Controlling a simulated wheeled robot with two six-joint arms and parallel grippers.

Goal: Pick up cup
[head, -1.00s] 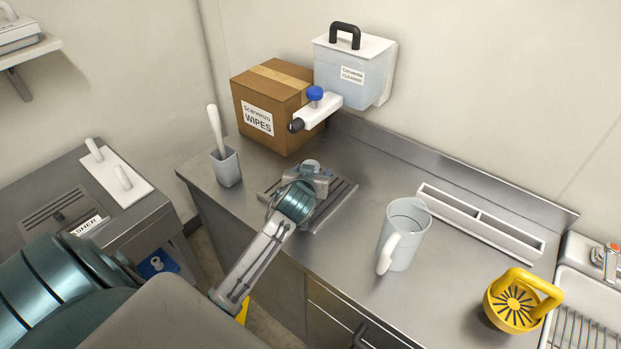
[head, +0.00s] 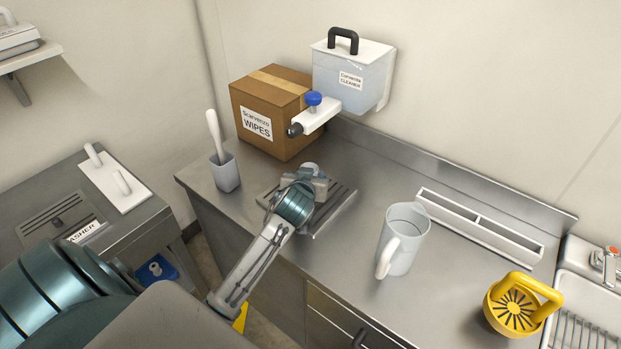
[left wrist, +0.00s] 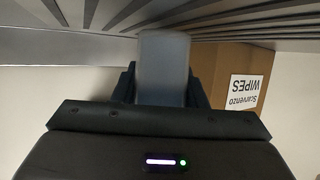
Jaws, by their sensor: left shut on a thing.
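A pale grey, translucent cup (left wrist: 163,62) stands between the two dark fingers of my left gripper (left wrist: 163,84) in the left wrist view, which is upside down. The fingers are shut on its sides. In the head view my left gripper (head: 308,183) is over the slotted metal drip tray (head: 335,205), and the cup's pale rounded top (head: 309,168) just shows past it. The arm hides most of the cup there, and I cannot tell whether its base touches the tray. My right gripper is not in view.
A dispenser (head: 352,78) with a blue-knobbed tap (head: 314,99) hangs above the tray. A WIPES box (head: 270,110) stands behind. A brush holder (head: 225,173) is left; a grey pitcher (head: 403,240), a slotted white rack (head: 480,225) and a yellow round item (head: 515,312) are right.

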